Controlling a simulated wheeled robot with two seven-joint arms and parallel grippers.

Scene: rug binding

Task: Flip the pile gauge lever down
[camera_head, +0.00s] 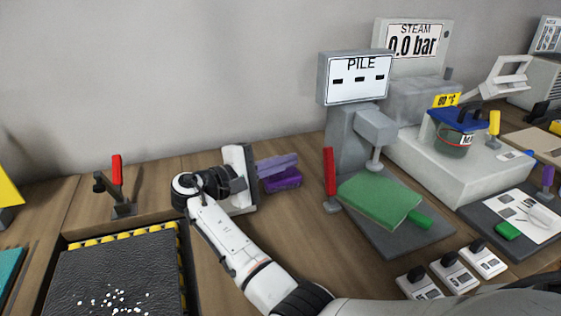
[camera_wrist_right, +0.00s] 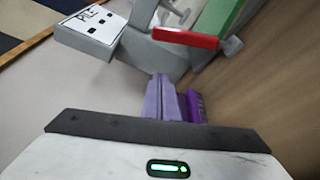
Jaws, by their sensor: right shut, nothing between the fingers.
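The pile gauge (camera_head: 345,135) is a grey stand with a "PILE" display (camera_head: 357,80) showing dashes. Its red lever (camera_head: 330,175) stands upright at the left edge of its base plate. A green piece (camera_head: 378,200) lies on the plate under the probe. My right gripper (camera_head: 296,160) is left of the lever and apart from it, its lavender fingers shut and empty, pointing toward the gauge. In the right wrist view the fingers (camera_wrist_right: 166,78) point toward the red lever (camera_wrist_right: 185,38), with the display (camera_wrist_right: 92,28) at upper left. My left gripper is out of view.
A darker purple object (camera_head: 283,181) is just below my fingers in the head view. Another red lever (camera_head: 117,170) stands at the left behind a black tray (camera_head: 115,275). A steam unit (camera_head: 415,90) and a white platform (camera_head: 470,165) are right of the gauge.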

